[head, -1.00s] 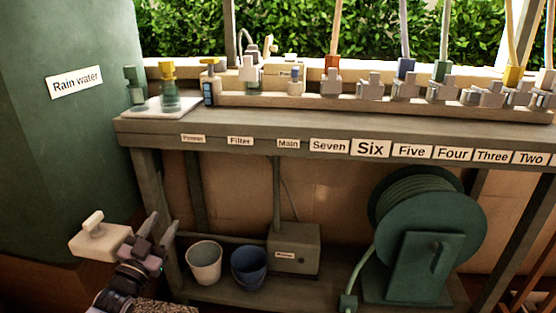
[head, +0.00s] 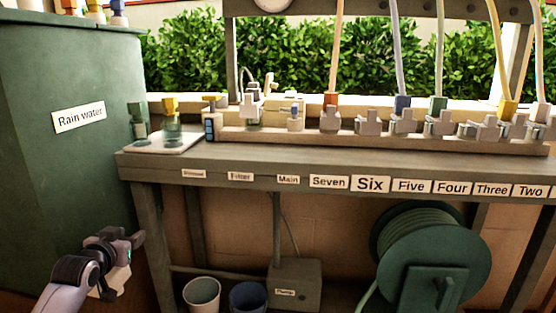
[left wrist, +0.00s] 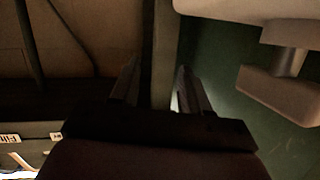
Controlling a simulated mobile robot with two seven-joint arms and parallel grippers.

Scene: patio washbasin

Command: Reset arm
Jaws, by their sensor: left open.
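My left gripper (head: 128,258) is low on the left in the head view, in front of the green rain water tank and left of the bench. Its two fingers are apart with nothing between them; the left wrist view also shows them apart (left wrist: 157,88). A pale tap-like block (head: 108,288) on the tank is partly hidden behind the gripper. It shows larger at the upper right of the left wrist view (left wrist: 290,60), beside the fingers and apart from them. My right gripper is in no view.
The labelled bench (head: 300,158) carries a row of taps with coloured hoses. Under it are a white bucket (head: 202,294), a blue bucket (head: 248,297), a pump box (head: 294,282) and a green hose reel (head: 430,255). The tank (head: 80,165) stands close to my left arm.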

